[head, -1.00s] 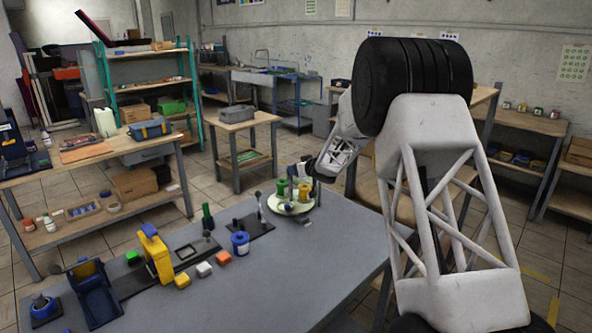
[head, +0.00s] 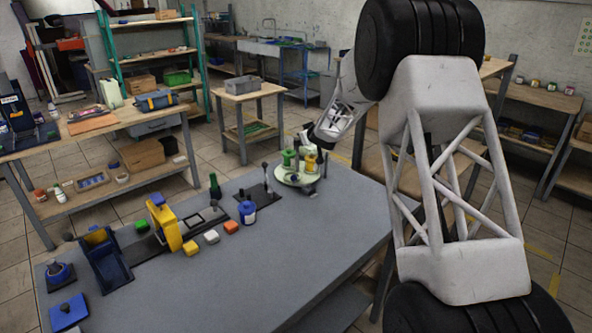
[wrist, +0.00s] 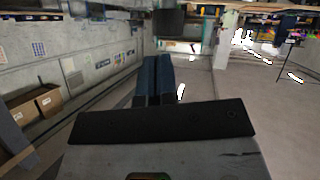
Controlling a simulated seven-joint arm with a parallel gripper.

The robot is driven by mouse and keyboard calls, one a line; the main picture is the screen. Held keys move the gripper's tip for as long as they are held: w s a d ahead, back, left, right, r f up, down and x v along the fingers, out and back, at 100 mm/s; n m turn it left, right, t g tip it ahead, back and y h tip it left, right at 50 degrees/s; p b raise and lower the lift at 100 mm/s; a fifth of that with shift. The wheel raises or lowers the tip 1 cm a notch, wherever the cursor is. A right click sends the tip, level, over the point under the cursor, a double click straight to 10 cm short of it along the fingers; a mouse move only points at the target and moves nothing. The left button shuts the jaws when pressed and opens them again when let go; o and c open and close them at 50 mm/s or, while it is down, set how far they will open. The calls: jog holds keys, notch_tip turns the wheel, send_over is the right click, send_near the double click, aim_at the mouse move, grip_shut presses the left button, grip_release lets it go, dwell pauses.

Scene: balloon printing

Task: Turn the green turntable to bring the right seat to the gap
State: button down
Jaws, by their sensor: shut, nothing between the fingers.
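The turntable (head: 291,180) is a small pale green disc at the far right end of the grey table in the head view. A green spool-like piece (head: 287,158) stands on its left side and a yellow one (head: 311,163) on its right side. My gripper (head: 309,146) is at the far side of the disc, close behind these pieces. Whether it touches them or the disc cannot be told. The wrist view shows the blue fingers (wrist: 153,80) closed together, with nothing between them. The gap and the seats are too small to make out.
A black plate with a dark knobbed post (head: 265,180) lies just left of the turntable. A blue jar (head: 247,212), a yellow frame (head: 164,222) and several small coloured blocks stand farther left. The table's front right is bare.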

jog(key=w+a+n+h, duration=0.1)
jog(key=a+h, duration=0.1)
notch_tip(320, 180, up, 2)
jog(key=r+n+g+h, duration=0.1)
jog(key=n+g+h, duration=0.1)
jog(key=n+h, duration=0.15)
send_over(295, 173)
jog(key=s+a, duration=0.1)
jog(key=a, duration=0.1)
jog(key=s+a+f+n+g+h, duration=0.1)
jog(key=s+a+n+g+h, duration=0.1)
jog(key=g+h, duration=0.1)
notch_tip(295, 173, down, 8)
jog(key=s+n+g+h, duration=0.1)
jog(key=n+g, duration=0.4)
jog(key=shift+s+d+f+g+h, duration=0.15)
jog(key=shift+s+g+h, duration=0.1)
jog(key=shift+g+h, duration=0.15)
jog(key=shift+x, duration=5)
